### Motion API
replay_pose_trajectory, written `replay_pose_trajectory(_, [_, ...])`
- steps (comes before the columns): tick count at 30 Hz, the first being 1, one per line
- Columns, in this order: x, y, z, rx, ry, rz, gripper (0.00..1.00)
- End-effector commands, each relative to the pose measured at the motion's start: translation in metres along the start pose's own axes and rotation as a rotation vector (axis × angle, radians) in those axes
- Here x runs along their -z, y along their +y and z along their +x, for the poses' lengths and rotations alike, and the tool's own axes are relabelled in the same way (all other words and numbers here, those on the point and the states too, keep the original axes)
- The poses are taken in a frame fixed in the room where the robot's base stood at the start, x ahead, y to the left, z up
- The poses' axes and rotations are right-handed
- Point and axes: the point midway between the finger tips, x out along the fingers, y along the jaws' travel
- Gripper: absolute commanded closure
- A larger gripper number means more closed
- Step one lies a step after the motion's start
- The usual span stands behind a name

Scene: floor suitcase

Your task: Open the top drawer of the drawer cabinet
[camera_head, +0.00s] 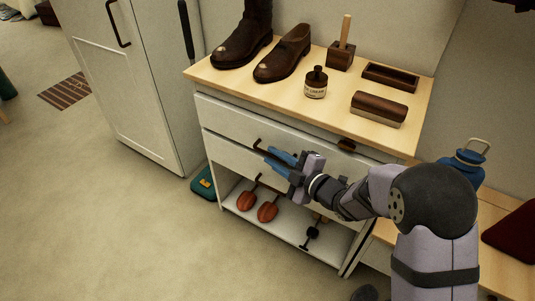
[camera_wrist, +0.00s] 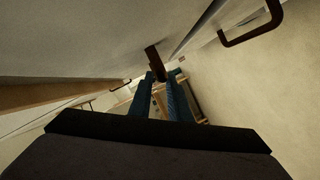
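The drawer cabinet is white with a pale wooden top (camera_head: 300,95) and stands against the wall. Its top drawer (camera_head: 228,110) is a wide white front just under the top, with a dark gap along its upper edge at the right. A dark handle (camera_head: 257,143) sits on the front near my fingertips, and a brown handle (camera_head: 346,145) is further right. My gripper (camera_head: 267,156) is in front of the drawer fronts, its blue fingers apart. In the wrist view the blue fingers (camera_wrist: 162,88) also show a gap, with a brown handle-like piece (camera_wrist: 154,60) at their tips; whether they touch it is unclear.
The open lower shelf holds brown shoe trees (camera_head: 267,210). A white cupboard (camera_head: 125,85) stands at the left. The floor in front is clear.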

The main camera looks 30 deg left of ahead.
Motion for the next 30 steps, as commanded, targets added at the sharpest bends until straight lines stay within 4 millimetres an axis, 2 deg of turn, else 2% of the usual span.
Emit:
replay_pose_trajectory(3, [0.0, -0.001, 0.016, 0.0, 0.001, 0.0, 0.83])
replay_pose_trajectory(9, [0.0, -0.001, 0.031, 0.0, 0.0, 0.0, 0.83])
replay_pose_trajectory(19, [0.0, 0.0, 0.035, 0.0, -0.001, 0.001, 0.83])
replay_pose_trajectory(20, [0.0, 0.0, 0.034, 0.0, -0.001, 0.001, 0.85])
replay_pose_trajectory(21, [0.0, 0.0, 0.034, 0.0, -0.001, 0.001, 0.95])
replay_pose_trajectory(22, [0.0, 0.0, 0.034, 0.0, -0.001, 0.001, 1.0])
replay_pose_trajectory(30, [0.001, -0.001, 0.034, 0.001, 0.0, 0.0, 1.0])
